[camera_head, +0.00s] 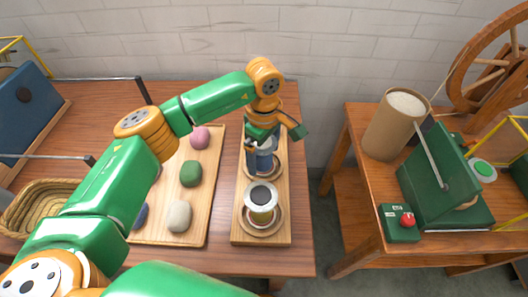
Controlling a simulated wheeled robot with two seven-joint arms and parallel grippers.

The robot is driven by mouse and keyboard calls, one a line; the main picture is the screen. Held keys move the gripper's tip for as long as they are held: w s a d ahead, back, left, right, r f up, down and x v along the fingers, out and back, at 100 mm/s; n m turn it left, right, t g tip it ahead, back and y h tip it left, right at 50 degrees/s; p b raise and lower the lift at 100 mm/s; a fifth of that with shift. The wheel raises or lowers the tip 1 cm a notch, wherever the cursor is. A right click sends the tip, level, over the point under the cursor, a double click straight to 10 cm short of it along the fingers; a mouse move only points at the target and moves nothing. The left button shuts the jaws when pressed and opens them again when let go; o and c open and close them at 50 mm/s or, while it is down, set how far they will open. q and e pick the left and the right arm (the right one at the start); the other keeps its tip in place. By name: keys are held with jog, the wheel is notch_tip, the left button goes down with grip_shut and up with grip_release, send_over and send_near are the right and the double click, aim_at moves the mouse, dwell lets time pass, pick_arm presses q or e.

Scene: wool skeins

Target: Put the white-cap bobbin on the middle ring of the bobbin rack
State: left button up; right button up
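The bobbin rack (240,232) is a long light-wood board with rings in a row, on the table left of centre. A bobbin with yellow thread and a pale cap with a dark centre (261,196) stands at the front ring (279,221). A blue-grey bobbin (261,163) stands upright at the middle ring (278,172), its top partly covered by my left gripper (264,138). That gripper points down at its top; whether the fingers grip it is unclear. The arm and gripper hide the rack's back end. Its cap colour is hard to tell. My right gripper is not in view.
A wooden tray (200,226) with coloured wool skeins lies left of the rack, and a wicker basket (40,212) at far left. Across a floor gap, the right table holds a tan cylinder (392,130), a green box (440,190) and a spinning wheel (480,70).

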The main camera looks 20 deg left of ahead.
pick_arm(q)
notch_tip(320, 180, up, 12)
jog(key=shift+r+b, duration=0.15)
jog(key=shift+b, duration=0.15)
dwell(0.4)
